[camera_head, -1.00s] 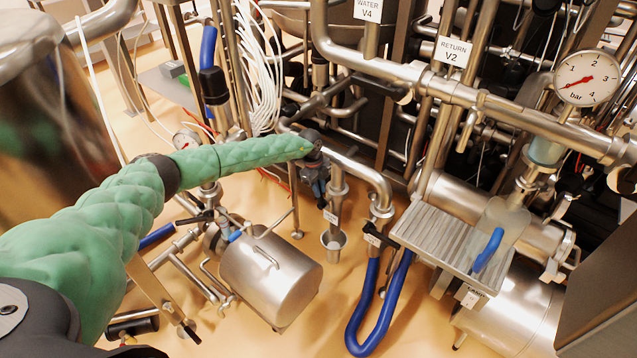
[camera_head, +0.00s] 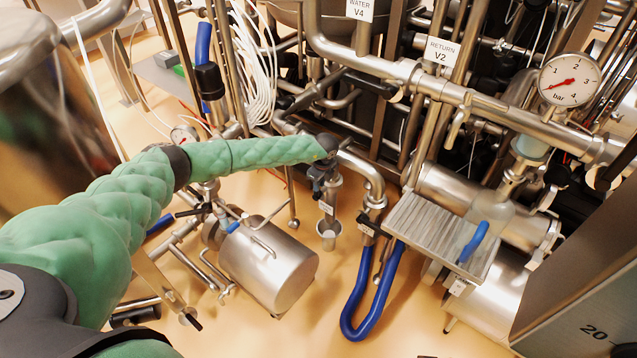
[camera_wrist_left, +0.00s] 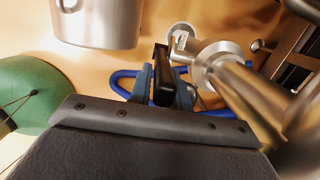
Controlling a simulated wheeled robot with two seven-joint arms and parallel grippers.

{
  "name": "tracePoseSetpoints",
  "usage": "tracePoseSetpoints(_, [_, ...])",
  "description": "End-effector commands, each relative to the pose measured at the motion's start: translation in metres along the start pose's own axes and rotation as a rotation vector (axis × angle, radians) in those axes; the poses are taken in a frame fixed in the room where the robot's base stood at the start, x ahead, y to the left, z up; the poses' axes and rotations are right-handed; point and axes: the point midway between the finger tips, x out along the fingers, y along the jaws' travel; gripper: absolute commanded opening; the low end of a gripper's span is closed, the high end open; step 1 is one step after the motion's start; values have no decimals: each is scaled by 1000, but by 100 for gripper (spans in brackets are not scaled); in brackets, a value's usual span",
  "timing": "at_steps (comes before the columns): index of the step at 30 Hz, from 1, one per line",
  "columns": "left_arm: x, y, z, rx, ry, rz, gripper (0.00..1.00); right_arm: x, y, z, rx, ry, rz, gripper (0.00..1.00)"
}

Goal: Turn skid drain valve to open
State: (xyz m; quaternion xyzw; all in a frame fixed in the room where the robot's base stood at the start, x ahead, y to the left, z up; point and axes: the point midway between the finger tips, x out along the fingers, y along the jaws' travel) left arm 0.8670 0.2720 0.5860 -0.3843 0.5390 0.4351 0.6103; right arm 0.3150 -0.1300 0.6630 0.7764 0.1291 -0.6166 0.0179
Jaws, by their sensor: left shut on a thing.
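My left gripper (camera_head: 320,186) hangs at the end of the green-sleeved arm, beside a steel drain pipe (camera_head: 328,200) with a small white tag. The tag is too small to read. In the left wrist view, the blue-grey fingers (camera_wrist_left: 165,90) are shut on a black lever handle (camera_wrist_left: 163,68). The lever reaches to a steel valve fitting (camera_wrist_left: 213,58) on the right. In the head view the wrist hides most of the valve and its lever, so I cannot tell the lever's angle there. My right gripper is out of view.
A steel cup-shaped outlet (camera_head: 328,236) sits below the pipe. A steel tank (camera_head: 283,270) stands left of it. A blue hose (camera_head: 352,322) loops at its right, below another black-levered valve (camera_head: 367,227). A ribbed steel tray (camera_head: 425,225) is farther right. Pipes crowd behind.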

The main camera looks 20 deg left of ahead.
Motion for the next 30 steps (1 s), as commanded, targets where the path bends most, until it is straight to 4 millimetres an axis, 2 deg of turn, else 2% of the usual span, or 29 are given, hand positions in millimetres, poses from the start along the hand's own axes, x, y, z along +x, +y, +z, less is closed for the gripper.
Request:
tracePoseSetpoints(1, [3, 2, -12, 10, 11, 4, 0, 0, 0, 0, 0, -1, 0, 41])
tracePoseSetpoints(9, [3, 2, -14, 12, 14, 4, 0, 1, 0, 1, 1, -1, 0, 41])
tracePoseSetpoints(10, [3, 2, -14, 12, 14, 4, 23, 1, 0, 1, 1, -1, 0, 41])
tracePoseSetpoints(13, [3, 2, -13, 11, 13, 4, 41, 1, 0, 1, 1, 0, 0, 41])
tracePoseSetpoints(23, [-1, 0, -6, 6, 8, 1, 41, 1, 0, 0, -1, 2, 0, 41])
tracePoseSetpoints(30, [-30, 0, -7, 8, 8, 0, 41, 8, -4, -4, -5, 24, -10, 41])
